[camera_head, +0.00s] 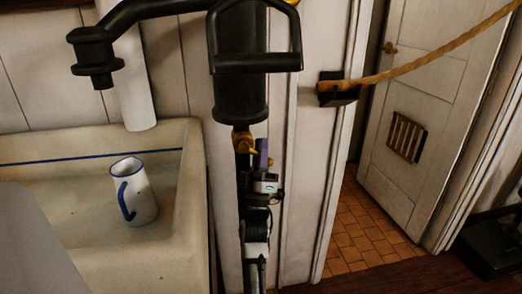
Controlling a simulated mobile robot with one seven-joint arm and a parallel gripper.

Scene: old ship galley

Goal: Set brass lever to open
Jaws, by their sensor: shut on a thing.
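The brass lever (243,139) is a small golden piece just below the black pump cylinder (241,95), in the middle of the head view. My gripper (253,152) reaches up to it from below and is shut on it. The fingertips are small and dark here, and they hide part of the lever. I cannot tell the lever's exact angle.
A cream sink (185,215) with a white, blue-handled jug (143,200) stands to the left. A black spout (93,52) overhangs it. A black handle (258,62) hangs before the cylinder. At right, a rope (425,58) crosses the doorway before a white door (440,100).

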